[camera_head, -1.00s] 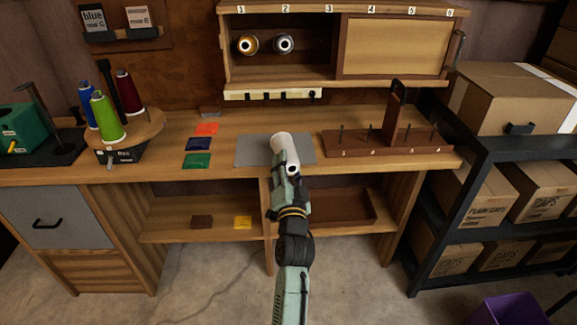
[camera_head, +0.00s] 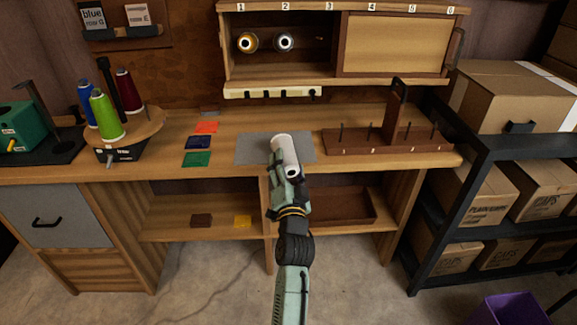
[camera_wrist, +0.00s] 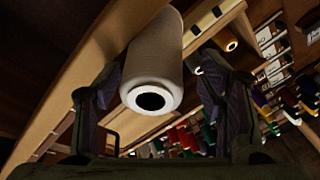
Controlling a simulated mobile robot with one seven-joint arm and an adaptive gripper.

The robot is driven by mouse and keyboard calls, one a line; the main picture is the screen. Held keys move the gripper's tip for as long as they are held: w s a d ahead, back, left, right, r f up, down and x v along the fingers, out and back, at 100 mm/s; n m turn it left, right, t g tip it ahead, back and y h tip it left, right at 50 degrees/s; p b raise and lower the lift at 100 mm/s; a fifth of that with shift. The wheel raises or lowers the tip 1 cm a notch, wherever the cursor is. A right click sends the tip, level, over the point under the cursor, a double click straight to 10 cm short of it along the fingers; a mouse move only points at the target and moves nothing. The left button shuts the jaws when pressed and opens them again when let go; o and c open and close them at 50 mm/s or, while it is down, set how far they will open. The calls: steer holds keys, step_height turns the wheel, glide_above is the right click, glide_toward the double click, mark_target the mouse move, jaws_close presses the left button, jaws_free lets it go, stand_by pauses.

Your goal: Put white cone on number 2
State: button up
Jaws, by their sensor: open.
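The white cone (camera_head: 285,148) shows over the grey mat on the workbench, its holed end towards me; I cannot tell whether it touches the mat. My gripper (camera_head: 285,172) is at its near end. In the wrist view the white cone (camera_wrist: 155,75) sits between the spread fingers of my gripper (camera_wrist: 160,110), with a dark hole facing the camera. The fingers look apart from it. The number 2 label (camera_head: 285,7) is on the top edge of the wall cabinet. A silver-white spool (camera_head: 284,41) is below it, inside the cabinet.
A gold spool (camera_head: 247,42) is under number 1. A sliding panel (camera_head: 394,46) covers the cabinet's right half. A wooden peg rack (camera_head: 385,142) stands right of the grey mat (camera_head: 250,150). Coloured cones on a round stand (camera_head: 140,135) are at left.

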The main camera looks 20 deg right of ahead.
steer(key=b+v, duration=0.3)
steer(key=v, duration=0.9)
steer(key=shift+r, duration=0.35)
steer(key=shift+a, duration=0.15)
